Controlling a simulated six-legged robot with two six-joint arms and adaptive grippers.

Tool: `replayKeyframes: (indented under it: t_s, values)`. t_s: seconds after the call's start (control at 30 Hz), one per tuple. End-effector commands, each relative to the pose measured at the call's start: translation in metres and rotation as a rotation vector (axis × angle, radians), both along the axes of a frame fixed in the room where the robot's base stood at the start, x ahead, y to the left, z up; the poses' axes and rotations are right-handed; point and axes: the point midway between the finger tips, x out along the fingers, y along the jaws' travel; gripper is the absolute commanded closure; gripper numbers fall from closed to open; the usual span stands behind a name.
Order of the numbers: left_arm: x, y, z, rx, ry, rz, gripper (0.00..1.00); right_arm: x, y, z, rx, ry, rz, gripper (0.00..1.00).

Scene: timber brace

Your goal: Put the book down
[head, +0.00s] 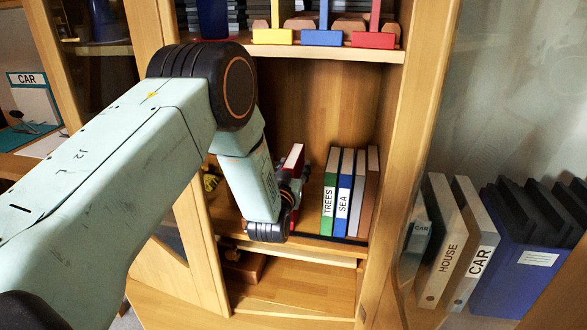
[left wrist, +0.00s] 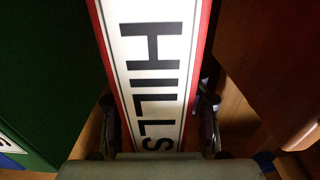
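The book is red with a white spine label reading HILLS (left wrist: 155,75); it fills the middle of the left wrist view. In the head view the red book (head: 293,160) stands roughly upright inside the cabinet, left of the other books. My left gripper (head: 289,190) has its fingers on either side of the book, and they look closed on it. In the left wrist view the fingers (left wrist: 157,125) sit close against both sides of the spine. My right gripper is not in view.
Yellow, blue and red items sit on the shelf above. Cabinet side walls bound the space. HOUSE and CAR binders (head: 447,240) stand outside, right.

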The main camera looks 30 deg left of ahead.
Motion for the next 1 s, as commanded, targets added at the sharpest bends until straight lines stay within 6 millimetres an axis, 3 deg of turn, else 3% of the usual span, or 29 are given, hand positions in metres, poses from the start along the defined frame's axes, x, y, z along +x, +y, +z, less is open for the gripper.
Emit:
replayKeyframes:
  t_s: [0.4,0.8,1.0]
  values:
    - [-0.003,-0.001,0.006,0.000,0.002,0.000,0.50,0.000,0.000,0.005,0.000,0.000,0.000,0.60]
    - [-0.079,-0.021,0.006,0.001,0.005,-0.001,0.50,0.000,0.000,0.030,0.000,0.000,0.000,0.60]
    - [-0.106,-0.028,0.005,0.000,0.003,-0.001,0.50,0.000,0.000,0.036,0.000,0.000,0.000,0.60]
